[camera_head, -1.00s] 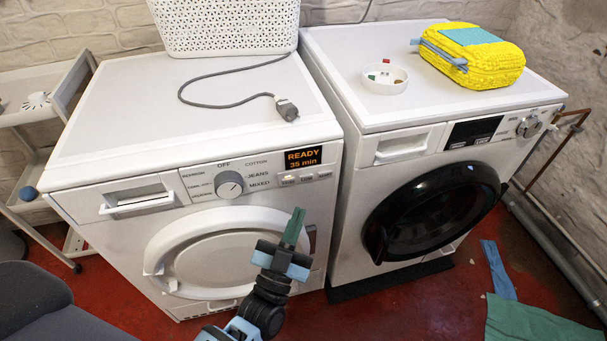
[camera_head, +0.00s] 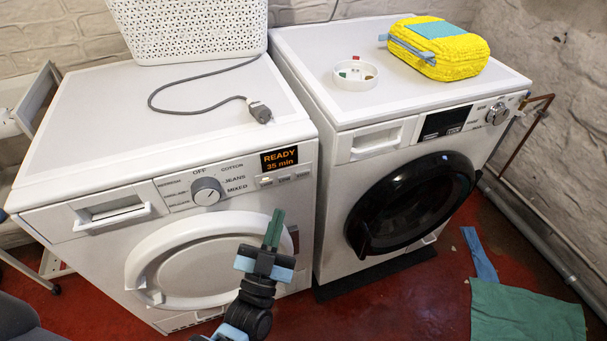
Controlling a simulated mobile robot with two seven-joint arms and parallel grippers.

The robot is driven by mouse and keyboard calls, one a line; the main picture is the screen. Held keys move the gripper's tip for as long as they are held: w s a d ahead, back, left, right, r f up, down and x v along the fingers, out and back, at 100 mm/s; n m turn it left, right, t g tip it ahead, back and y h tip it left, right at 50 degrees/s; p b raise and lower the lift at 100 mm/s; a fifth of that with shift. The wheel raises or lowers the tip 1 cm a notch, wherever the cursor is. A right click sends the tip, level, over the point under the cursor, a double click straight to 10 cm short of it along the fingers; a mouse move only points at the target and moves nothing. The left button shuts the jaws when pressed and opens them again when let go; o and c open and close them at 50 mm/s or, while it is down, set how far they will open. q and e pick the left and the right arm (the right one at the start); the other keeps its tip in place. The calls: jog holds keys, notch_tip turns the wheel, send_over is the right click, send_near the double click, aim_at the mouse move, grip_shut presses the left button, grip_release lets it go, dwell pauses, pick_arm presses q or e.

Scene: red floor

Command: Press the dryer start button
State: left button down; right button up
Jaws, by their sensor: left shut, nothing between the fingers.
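The dryer (camera_head: 100,135) is the white machine at the left, with a round white door (camera_head: 205,265). Its orange display (camera_head: 279,159) reads "READY 35 min". A row of small buttons (camera_head: 284,179) lies just under the display; one at the left end looks lighter, but they are too small to read. A round dial (camera_head: 207,191) sits left of the display. My left gripper (camera_head: 274,228) is shut and empty, its green fingertips pointing up in front of the dryer, below the buttons and apart from them in the picture. My right gripper is not in view.
A white washer (camera_head: 335,105) with a black door (camera_head: 415,200) stands at the right. On it are a yellow bag (camera_head: 440,55) and a round dish (camera_head: 356,80). A white basket (camera_head: 190,30) and a cable with a plug (camera_head: 260,111) lie on the dryer. Cloths (camera_head: 525,315) lie on the floor.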

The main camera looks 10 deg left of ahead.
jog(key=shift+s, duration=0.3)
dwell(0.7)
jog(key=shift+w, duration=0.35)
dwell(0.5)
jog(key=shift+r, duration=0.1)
